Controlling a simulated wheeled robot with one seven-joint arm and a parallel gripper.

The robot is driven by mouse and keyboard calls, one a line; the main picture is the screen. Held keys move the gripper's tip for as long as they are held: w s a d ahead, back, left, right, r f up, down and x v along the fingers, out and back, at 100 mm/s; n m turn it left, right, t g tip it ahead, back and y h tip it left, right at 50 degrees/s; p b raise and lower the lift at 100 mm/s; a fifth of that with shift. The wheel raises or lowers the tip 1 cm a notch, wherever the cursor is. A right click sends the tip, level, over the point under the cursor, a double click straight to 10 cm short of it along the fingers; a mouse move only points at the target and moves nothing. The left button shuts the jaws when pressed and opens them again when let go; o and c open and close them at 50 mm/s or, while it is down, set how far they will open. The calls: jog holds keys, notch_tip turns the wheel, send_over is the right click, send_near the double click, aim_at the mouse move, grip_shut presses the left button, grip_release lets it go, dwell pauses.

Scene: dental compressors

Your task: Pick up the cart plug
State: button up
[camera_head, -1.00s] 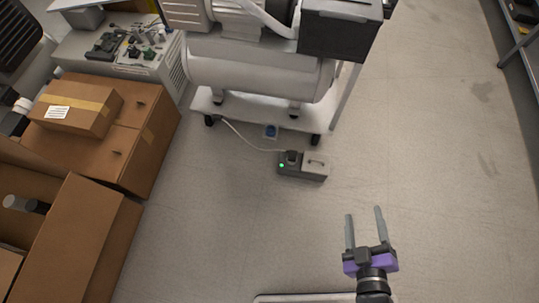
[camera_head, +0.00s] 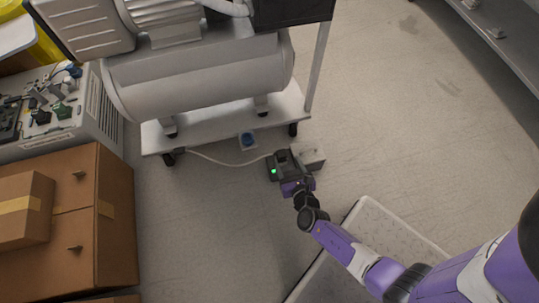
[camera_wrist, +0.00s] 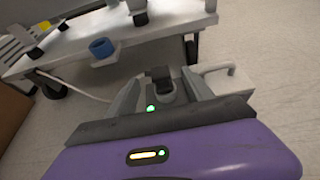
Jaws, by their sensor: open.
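The cart plug (camera_head: 281,155) is a small dark block seated on top of a dark power box (camera_head: 275,173) with a green light, on the floor in front of the cart. In the wrist view the plug (camera_wrist: 160,76) stands between and slightly beyond the two grey fingers of my gripper (camera_wrist: 162,88). My gripper (camera_head: 292,178) is open and low over the near side of the box. The fingers flank the plug; I cannot tell whether they touch it. My gripper hides part of the box.
A pale cable (camera_head: 225,161) runs from the plug area to the wheeled cart (camera_head: 205,133) carrying a large tank (camera_head: 200,80). A light handled block (camera_head: 310,155) adjoins the box. Cardboard boxes (camera_head: 118,215) stand at left, a shelf (camera_head: 510,50) at upper right. Floor between is clear.

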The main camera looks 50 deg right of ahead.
aim_at(282, 154)
jog(key=b+x, duration=0.1)
jog(key=x, duration=0.1)
jog(key=shift+w+d+f, duration=0.1)
jog(key=shift+w+f, duration=0.1)
jog(key=shift+w, duration=0.05)
jog(key=b+x, duration=0.1)
jog(key=x, duration=0.1)
jog(key=b+x, duration=0.1)
jog(key=x, duration=0.1)
jog(key=shift+s+f+b, duration=0.1)
jog(key=shift+f+b, duration=0.3)
jog(key=shift+f, duration=0.05)
jog(key=shift+w+d+f, duration=0.1)
jog(key=shift+w+d, duration=0.15)
jog(key=shift+w, duration=0.2)
grip_shut()
